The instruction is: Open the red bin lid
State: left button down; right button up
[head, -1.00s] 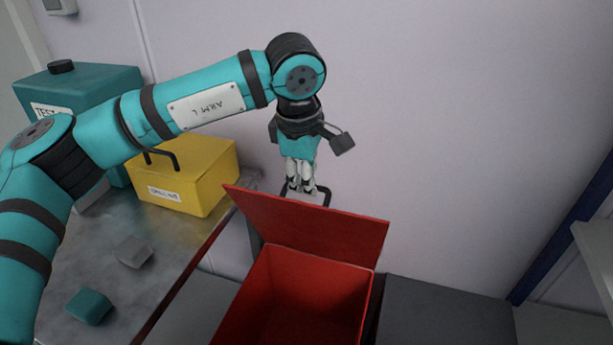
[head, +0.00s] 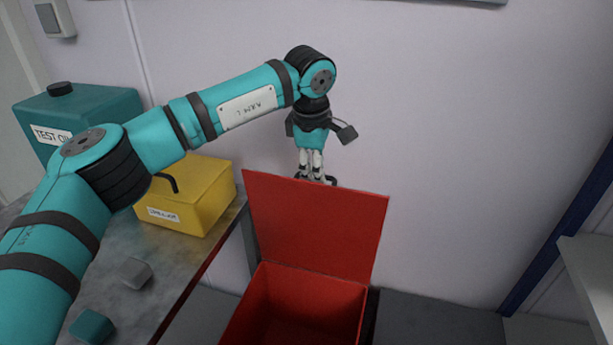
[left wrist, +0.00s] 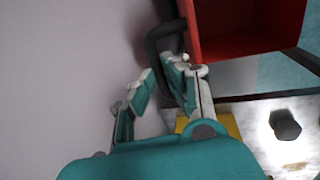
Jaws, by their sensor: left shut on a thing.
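The red bin (head: 295,305) stands low in the middle of the head view, with its inside showing. Its red lid (head: 315,228) stands raised at the back of the bin, roughly upright, with its inner face towards me. My left gripper (head: 314,176) is behind the lid's top edge, shut on the dark lid handle (head: 331,180). The lid partly hides the fingertips and handle there. In the left wrist view, the fingers (left wrist: 166,72) are at the dark handle (left wrist: 154,45) beside the red lid's edge (left wrist: 194,35). My right gripper is not in view.
On the metal table (head: 185,285) at left are a yellow box (head: 190,200), a teal container (head: 90,115) and two small blocks, one grey (head: 137,272) and one teal (head: 92,328). A plain wall (head: 450,150) rises behind the bin. A pale shelf (head: 590,270) is at right.

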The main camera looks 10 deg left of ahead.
pick_arm(q)
jog(key=w+p, duration=0.1)
jog(key=w, duration=0.1)
jog(key=w+d+p, duration=0.1)
jog(key=w, duration=0.1)
jog(key=shift+w+d+p, duration=0.1)
jog(key=shift+w+p, duration=0.1)
jog(key=shift+p, duration=0.1)
jog(key=c, duration=1.9)
grip_release()
jog(key=shift+f+b, duration=0.25)
jog(key=shift+b, duration=0.05)
jog(key=shift+c, duration=0.2)
jog(key=o, duration=0.6)
jog(key=shift+c, duration=0.2)
jog(key=w+r+p, duration=0.2)
jog(key=r+p, duration=0.8)
jog(key=p, duration=0.1)
jog(key=w+r+p, duration=0.2)
jog(key=r+p, duration=0.7)
jog(key=p, duration=0.2)
jog(key=shift+d+r, duration=0.35)
